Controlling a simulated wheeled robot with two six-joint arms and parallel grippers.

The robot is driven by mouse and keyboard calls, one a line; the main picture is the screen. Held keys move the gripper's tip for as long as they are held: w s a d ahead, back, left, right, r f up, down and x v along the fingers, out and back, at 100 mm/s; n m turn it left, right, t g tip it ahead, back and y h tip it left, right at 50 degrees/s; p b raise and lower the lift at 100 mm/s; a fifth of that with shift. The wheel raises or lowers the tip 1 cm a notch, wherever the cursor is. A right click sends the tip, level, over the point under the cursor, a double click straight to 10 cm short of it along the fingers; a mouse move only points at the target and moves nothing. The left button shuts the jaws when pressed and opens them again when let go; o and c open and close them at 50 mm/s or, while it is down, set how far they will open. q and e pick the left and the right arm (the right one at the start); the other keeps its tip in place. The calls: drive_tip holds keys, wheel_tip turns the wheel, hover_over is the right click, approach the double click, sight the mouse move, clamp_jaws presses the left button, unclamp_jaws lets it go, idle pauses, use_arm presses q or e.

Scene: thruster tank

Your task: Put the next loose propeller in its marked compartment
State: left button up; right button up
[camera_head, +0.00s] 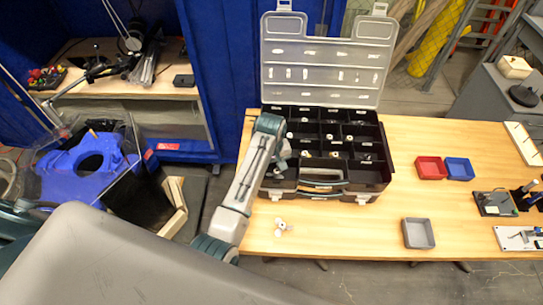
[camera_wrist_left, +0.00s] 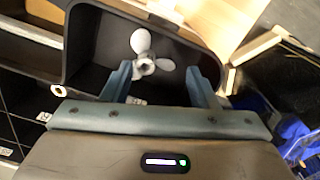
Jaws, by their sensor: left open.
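The dark organizer case (camera_head: 376,172) stands on the table with its clear lid raised. It has labelled compartments, several holding small white or light parts. My left gripper (camera_head: 283,162) is over the left front part of the case. In the left wrist view, my left gripper (camera_wrist_left: 159,72) is open. A white propeller (camera_wrist_left: 145,64) with a round hub lies in a dark compartment (camera_wrist_left: 88,78), just beyond and between the fingertips, not gripped. My right gripper is not in view.
On the wooden table (camera_head: 330,236), a red tray (camera_head: 431,168), a blue tray (camera_head: 459,169) and a grey tray (camera_head: 418,233) stand right of the case. Small fixtures are at the far right. The table between the case and the grey tray is clear. The raised lid (camera_head: 327,52) stands behind.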

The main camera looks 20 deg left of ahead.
sight(272, 174)
use_arm(q)
wheel_tip(272, 174, up, 10)
drive_tip(key=shift+f, duration=0.2)
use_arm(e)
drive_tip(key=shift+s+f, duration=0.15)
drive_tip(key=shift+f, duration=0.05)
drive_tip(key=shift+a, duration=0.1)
